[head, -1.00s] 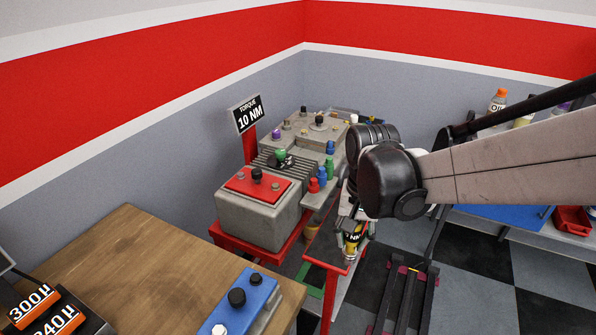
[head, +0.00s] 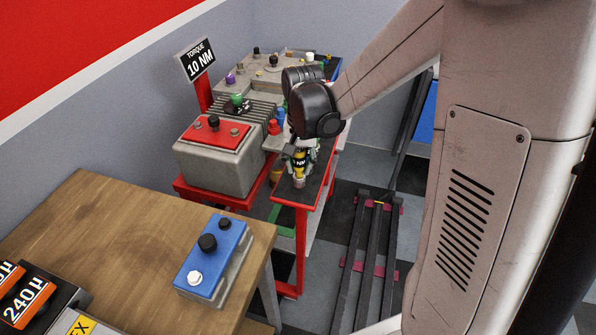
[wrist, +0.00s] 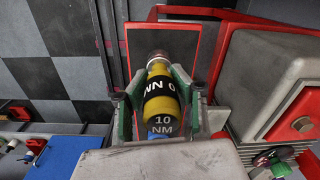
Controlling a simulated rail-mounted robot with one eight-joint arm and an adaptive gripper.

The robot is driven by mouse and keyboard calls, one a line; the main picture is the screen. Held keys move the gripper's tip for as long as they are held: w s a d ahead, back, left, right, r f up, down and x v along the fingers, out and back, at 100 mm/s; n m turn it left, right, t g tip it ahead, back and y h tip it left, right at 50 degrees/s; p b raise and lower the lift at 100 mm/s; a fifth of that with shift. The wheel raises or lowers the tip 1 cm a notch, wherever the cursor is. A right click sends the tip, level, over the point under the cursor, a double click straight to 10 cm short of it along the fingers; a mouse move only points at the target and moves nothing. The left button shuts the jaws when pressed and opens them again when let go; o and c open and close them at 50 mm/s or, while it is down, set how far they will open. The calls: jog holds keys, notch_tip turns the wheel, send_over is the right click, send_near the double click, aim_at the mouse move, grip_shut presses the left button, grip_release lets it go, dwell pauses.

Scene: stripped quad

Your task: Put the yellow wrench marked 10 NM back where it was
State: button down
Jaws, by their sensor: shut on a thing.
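The yellow wrench (head: 300,160) has a black band and a metal end, and "10 NM" is readable on it in the wrist view (wrist: 157,82). My gripper (head: 301,167) is shut on it, with one finger on each side in the wrist view (wrist: 157,105). The wrench is over the dark top of a narrow red-framed stand (head: 318,187), near its front end. I cannot tell whether its metal end touches that top. The "TORQUE 10 NM" sign (head: 198,61) stands on a red post at the stand's back left.
A grey block with a red plate (head: 215,155) is left of the wrench. Red and blue knobs (head: 274,127) are close to my gripper. A wooden table (head: 110,235) with a blue-topped unit (head: 213,256) is in front. Dark floor rails (head: 375,260) lie at right.

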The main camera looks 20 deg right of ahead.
aim_at(299, 176)
jog(key=shift+f, duration=1.6)
jog(key=shift+f+b, duration=0.25)
jog(key=shift+b, duration=0.1)
jog(key=c, duration=1.5)
grip_release()
jog(key=shift+r, duration=0.1)
jog(key=shift+o, duration=0.2)
